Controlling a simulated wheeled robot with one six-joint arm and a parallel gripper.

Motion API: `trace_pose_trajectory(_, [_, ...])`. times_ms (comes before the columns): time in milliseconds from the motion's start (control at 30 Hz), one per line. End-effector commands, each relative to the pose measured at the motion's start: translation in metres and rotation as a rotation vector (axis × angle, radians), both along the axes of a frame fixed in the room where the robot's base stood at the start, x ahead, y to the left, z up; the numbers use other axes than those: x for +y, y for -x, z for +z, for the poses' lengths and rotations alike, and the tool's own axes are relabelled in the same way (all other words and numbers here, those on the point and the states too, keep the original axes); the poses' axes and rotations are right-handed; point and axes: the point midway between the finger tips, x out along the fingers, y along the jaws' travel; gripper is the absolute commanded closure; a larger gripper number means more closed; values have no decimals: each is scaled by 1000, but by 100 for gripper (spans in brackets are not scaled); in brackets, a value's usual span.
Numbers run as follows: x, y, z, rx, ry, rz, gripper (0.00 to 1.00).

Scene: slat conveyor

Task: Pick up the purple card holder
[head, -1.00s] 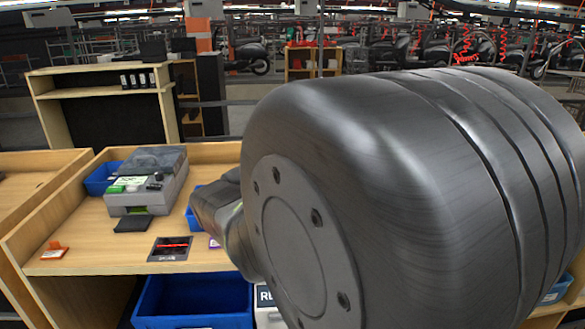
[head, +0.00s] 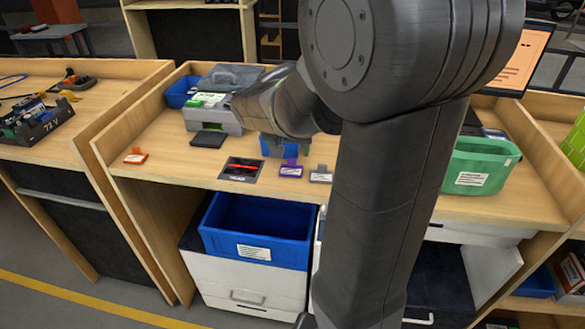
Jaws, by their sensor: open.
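The purple card holder (head: 291,171) lies on the wooden workbench (head: 180,160) near its front edge, in the middle of the head view. It has a white label face and a small purple upright part at the back. It lies between a dark tray with a red item and a grey card holder. My arm passes above and behind it and does not touch it in the picture. My gripper's fingers do not show; the arm's links hide that area or it is outside what I can make out.
An orange card holder (head: 136,156) and the grey one (head: 321,175) lie along the front edge. The dark tray (head: 241,169) is left of the purple holder. A grey machine (head: 213,118), a green bin (head: 480,166) and blue bin (head: 255,228) below stand around.

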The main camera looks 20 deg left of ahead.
Motion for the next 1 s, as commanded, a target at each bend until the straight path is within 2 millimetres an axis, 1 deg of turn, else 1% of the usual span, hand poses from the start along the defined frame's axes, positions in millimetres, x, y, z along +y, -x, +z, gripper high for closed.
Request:
trace_pose_trajectory(33, [0, -1, -4, 2, 1, 0, 35])
trace_pose_trajectory(167, [0, -3, -11, 2, 1, 0, 35])
trace_pose_trajectory(267, [-1, -6, -22, 3, 3, -1, 35])
trace_pose_trajectory(400, [-1, -12, -43, 3, 4, -1, 35])
trace_pose_trajectory(500, [1, -16, -52, 1, 2, -1, 35])
trace_pose_trajectory(600, [2, -18, -56, 1, 0, 0, 35])
trace_pose_trajectory(833, [2, -18, -57, 0, 0, 0, 35])
trace_pose_trajectory(867, [2, -18, -57, 0, 0, 0, 38])
trace_pose_trajectory(900, [2, -18, -57, 0, 0, 0, 46])
trace_pose_trajectory(967, [2, -18, -57, 0, 0, 0, 58])
trace_pose_trajectory(1000, [2, -18, -57, 0, 0, 0, 66])
